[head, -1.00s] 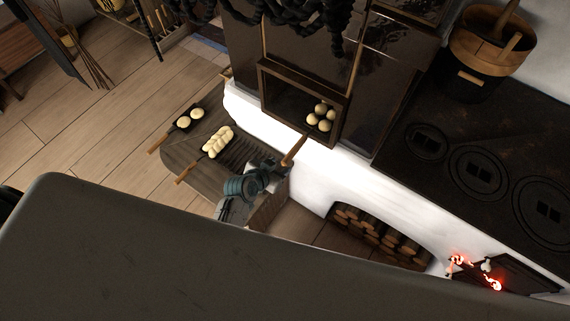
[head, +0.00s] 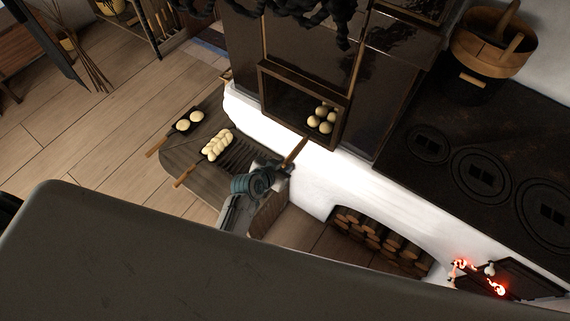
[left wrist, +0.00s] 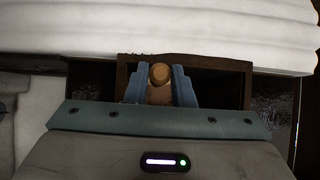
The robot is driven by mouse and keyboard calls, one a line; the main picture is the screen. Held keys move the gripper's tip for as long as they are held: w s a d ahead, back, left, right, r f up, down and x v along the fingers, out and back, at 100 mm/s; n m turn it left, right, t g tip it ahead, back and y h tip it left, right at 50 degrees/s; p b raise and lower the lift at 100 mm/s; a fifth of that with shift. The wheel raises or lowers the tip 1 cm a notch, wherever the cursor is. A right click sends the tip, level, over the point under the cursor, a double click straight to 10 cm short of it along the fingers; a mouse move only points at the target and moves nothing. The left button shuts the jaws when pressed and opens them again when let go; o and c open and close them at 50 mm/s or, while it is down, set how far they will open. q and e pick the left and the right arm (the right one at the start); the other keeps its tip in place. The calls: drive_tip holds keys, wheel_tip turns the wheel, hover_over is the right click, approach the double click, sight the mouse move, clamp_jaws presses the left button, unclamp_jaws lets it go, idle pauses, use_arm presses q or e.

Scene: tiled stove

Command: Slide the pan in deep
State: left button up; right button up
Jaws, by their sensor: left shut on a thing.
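The pan's wooden handle (head: 296,152) sticks out of the open oven niche (head: 300,106) in the tiled stove. Several pale round buns (head: 322,119) sit inside the niche, at its right side; the dark pan under them is hard to make out. My left gripper (head: 281,170) is shut on the handle, just outside the niche. In the left wrist view the handle's round end (left wrist: 159,74) shows between the two blue fingers (left wrist: 159,88), with the niche frame behind. My right gripper is not in view.
A side table (head: 178,155) left of the stove bears a pan with a braided loaf (head: 217,145) and a pan with two buns (head: 190,121). Firewood (head: 380,236) fills the arch below. Embers glow (head: 495,286) at lower right. A wooden bucket (head: 488,50) stands on the stove top.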

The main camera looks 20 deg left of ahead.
sight(299, 146)
use_arm(q)
clamp_jaws()
drive_tip(key=shift+w, duration=0.15)
drive_tip(key=shift+w+d+b, duration=0.15)
drive_tip(key=shift+w+d, duration=0.15)
drive_tip(key=shift+w, duration=0.45)
drive_tip(key=shift+w+d+b, duration=0.1)
drive_tip(key=shift+w+d, duration=0.15)
drive_tip(key=shift+w, duration=0.5)
drive_tip(key=shift+w+d+b, duration=0.15)
drive_tip(key=shift+w+d, duration=0.15)
drive_tip(key=shift+w, duration=0.45)
drive_tip(key=shift+w+d+b, duration=0.2)
drive_tip(key=shift+w+d, duration=0.1)
drive_tip(key=shift+w, duration=0.45)
drive_tip(key=shift+w+d+b, duration=0.15)
drive_tip(key=shift+w+d, duration=0.1)
drive_tip(key=shift+w, duration=0.5)
drive_tip(key=shift+w+d+b, duration=0.2)
drive_tip(key=shift+w+d, duration=0.1)
drive_tip(key=shift+w, duration=0.45)
drive_tip(key=o, duration=0.7)
unclamp_jaws()
drive_tip(key=shift+o, duration=0.2)
drive_tip(key=shift+f, duration=0.1)
drive_tip(key=shift+s, duration=0.1)
